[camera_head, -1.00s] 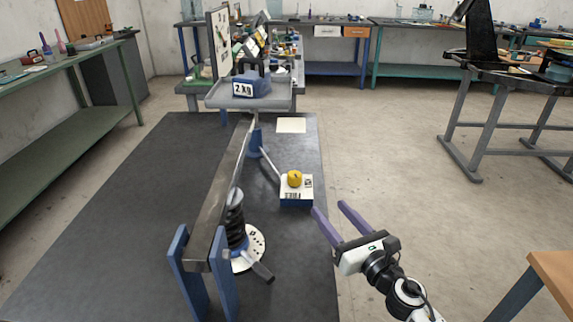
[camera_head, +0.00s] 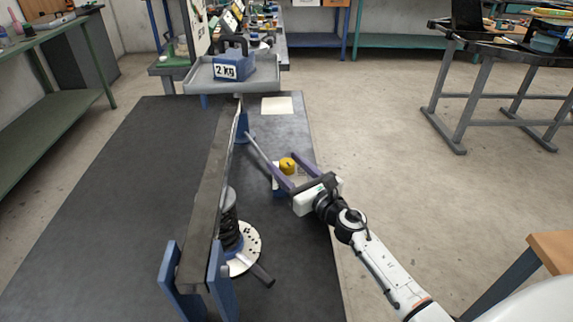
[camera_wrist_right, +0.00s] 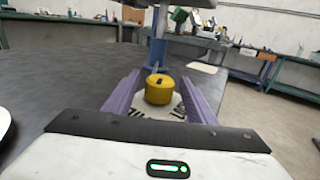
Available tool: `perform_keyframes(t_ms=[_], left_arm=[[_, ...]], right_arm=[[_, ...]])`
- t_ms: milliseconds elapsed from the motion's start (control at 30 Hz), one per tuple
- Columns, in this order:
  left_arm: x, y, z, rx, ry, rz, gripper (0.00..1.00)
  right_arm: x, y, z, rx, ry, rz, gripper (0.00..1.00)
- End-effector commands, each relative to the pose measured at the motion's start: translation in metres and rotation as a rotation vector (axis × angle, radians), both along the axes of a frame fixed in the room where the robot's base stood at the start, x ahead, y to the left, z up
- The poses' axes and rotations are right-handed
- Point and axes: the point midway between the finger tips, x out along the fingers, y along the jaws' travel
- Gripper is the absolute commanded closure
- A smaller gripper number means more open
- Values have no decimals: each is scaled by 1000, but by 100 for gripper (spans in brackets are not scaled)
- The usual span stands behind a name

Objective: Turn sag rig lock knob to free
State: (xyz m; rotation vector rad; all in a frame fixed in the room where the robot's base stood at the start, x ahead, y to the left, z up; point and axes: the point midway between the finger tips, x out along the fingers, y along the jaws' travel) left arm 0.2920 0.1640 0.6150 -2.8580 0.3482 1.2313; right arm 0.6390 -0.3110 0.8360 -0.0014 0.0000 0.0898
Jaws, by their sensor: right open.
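The yellow knob (camera_head: 287,165) has a dark mark on its top and sits on a small white-topped blue box on the dark bench. In the right wrist view the knob (camera_wrist_right: 159,88) stands between my two purple fingers. My right gripper (camera_head: 280,159) is open, with one finger on each side of the knob; in the wrist view there is a gap on both sides. The rig has a long grey beam (camera_head: 212,180), a black spring (camera_head: 229,220) and a round white dial (camera_head: 247,245) at the spring's foot. My left gripper is out of view.
A grey tray (camera_head: 200,88) with a blue 2 kg weight (camera_head: 232,66) stands at the beam's far end. A thin rod (camera_head: 256,150) slopes close to the box. Blue posts (camera_head: 222,280) flank the near beam end. The bench left of the beam is clear.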

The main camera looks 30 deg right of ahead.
Motion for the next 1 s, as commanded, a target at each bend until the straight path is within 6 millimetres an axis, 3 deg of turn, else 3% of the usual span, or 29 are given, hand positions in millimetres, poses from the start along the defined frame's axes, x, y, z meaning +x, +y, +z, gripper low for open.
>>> perform_keyframes(t_ms=[333,600,767,1000], left_arm=[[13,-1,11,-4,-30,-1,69],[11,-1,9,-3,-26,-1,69],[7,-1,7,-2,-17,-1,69],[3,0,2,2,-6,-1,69]], right_arm=[[4,1,0,1,0,1,49],[4,1,0,1,0,1,90],[5,2,0,4,0,-31,90],[5,3,-1,7,0,-220,90]])
